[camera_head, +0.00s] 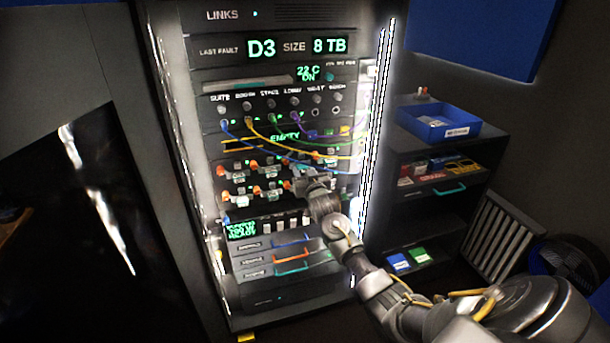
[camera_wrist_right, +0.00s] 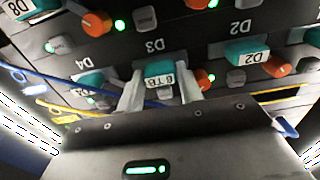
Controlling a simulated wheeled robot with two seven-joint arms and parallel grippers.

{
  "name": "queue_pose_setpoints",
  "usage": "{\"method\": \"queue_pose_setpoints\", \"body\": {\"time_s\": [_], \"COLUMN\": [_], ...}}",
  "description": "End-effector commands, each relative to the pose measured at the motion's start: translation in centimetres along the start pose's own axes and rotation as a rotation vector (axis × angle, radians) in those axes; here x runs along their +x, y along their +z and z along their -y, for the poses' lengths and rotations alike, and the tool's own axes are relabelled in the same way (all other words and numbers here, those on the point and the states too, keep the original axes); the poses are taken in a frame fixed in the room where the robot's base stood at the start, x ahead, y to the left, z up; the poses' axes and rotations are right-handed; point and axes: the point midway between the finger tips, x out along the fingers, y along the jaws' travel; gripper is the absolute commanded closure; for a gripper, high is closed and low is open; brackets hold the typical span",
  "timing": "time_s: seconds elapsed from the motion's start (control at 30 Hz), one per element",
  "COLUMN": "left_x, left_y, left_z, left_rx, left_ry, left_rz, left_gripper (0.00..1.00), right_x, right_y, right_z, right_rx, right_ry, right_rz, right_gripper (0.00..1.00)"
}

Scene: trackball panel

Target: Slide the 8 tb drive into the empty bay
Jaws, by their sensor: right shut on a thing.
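My right gripper (camera_head: 303,180) is at the drive rows of the rack, on their right side. In the right wrist view, its fingers (camera_wrist_right: 160,88) are shut on the teal front of a drive (camera_wrist_right: 158,72). Its small white label ends in TB; the digit looks like 6 or 8. The drive is at the rack face near the D3 marking (camera_wrist_right: 155,46); I cannot tell how deep it sits. Other teal drive fronts (camera_wrist_right: 247,50) flank it, with orange knobs and green lights. An open bay is not clearly visible. My left gripper is not in view.
The screen (camera_head: 270,47) reads last fault D3, size 8 TB. Blue, yellow and other cables (camera_head: 285,152) hang across the rack above and beside the drives. A cart on the right carries a blue bin (camera_head: 410,118) and coloured items on its shelves.

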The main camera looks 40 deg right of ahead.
Motion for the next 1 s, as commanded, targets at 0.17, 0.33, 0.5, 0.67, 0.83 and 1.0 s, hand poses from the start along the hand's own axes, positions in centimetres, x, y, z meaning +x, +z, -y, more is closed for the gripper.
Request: {"method": "queue_pose_setpoints", "body": {"time_s": [0.17, 0.33, 0.5, 0.67, 0.83, 1.0], "left_x": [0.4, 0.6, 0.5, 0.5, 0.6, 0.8], "left_y": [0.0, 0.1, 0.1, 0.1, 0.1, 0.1], "left_z": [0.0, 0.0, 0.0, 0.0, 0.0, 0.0], "left_rx": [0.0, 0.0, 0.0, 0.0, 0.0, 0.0], "left_ry": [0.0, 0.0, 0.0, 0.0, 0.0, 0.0], "left_rz": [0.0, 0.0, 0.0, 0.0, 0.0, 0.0], "left_gripper": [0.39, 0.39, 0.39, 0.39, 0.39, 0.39], "right_x": [0.5, 0.9, 0.8, 0.8, 0.7, -0.7], "right_y": [0.0, 0.0, -0.1, -0.1, 0.1, 0.2], "right_z": [0.0, 0.0, 0.0, 0.0, 0.0, 0.0], "right_rx": [0.0, 0.0, 0.0, 0.0, 0.0, -0.001], "right_ry": [0.0, 0.0, 0.0, 0.0, 0.0, -0.001], "right_rz": [-0.002, -0.002, -0.001, -0.001, 0.001, 0.001], "right_gripper": [0.86, 0.86, 0.44, 0.39, 0.39, 0.39]}}
